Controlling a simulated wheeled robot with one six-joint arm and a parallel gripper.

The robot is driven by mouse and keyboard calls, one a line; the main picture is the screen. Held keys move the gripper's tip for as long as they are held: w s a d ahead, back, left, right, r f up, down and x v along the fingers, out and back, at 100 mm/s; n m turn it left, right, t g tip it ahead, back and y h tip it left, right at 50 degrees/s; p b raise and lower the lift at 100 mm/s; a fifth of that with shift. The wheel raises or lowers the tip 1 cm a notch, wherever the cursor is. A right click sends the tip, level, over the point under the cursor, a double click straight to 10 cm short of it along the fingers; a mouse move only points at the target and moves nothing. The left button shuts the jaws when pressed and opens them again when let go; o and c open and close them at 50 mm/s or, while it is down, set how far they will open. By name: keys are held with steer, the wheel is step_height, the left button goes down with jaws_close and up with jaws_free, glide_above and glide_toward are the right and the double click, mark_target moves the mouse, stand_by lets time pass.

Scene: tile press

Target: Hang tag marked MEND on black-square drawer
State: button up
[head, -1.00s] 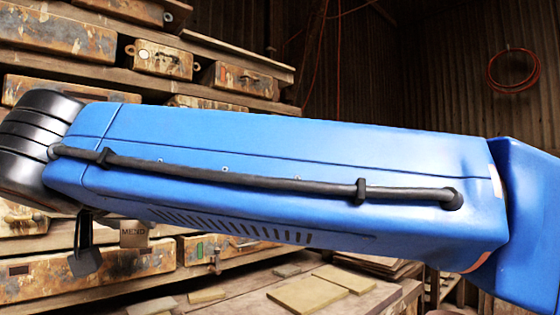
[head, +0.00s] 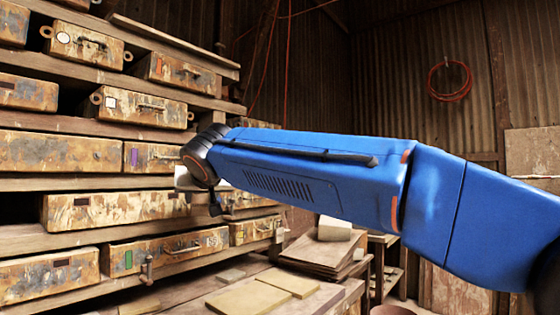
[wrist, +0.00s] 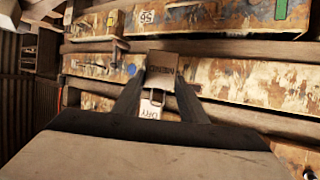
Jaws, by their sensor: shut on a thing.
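My gripper (wrist: 165,76) is shut on the MEND tag, a small brown-grey plate (wrist: 162,60) between its fingertips in the wrist view. The tag's lettering is dark and small. In the head view one dark finger of my gripper (head: 215,206) shows below the black wrist, in front of the drawer rack; the tag cannot be made out there. A white tag reading DRY (wrist: 152,109) shows between the fingers in the wrist view; what it hangs on is unclear. I cannot pick out a black square on any drawer.
Rusty drawers fill the left, including ones marked with a white circle (head: 84,44), white square (head: 140,107), purple (head: 152,158) and green (head: 165,250). A blue-dot drawer (wrist: 100,66) shows in the wrist view. Flat tiles (head: 250,299) lie on a bench below my arm.

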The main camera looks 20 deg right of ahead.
steer(key=w+d+r, duration=0.4)
steer(key=d, duration=0.4)
steer(key=w+d+r, duration=0.3)
steer(key=w+d, duration=0.2)
steer(key=d, duration=0.4)
steer(key=w+d+r, duration=0.4)
steer(key=d, duration=0.4)
steer(key=w+a+f, duration=0.1)
steer(key=w+a, duration=0.4)
steer(key=w, duration=0.1)
steer(key=shift+w+f, duration=0.25)
steer(key=shift+f, duration=0.05)
steer(key=shift+w+a+f, duration=0.15)
steer(key=shift+f, duration=0.1)
steer(key=o, duration=1)
steer(key=shift+o, duration=0.5)
steer(key=v, duration=1.8)
steer(key=shift+r, duration=0.3)
steer(key=shift+f, duration=0.1)
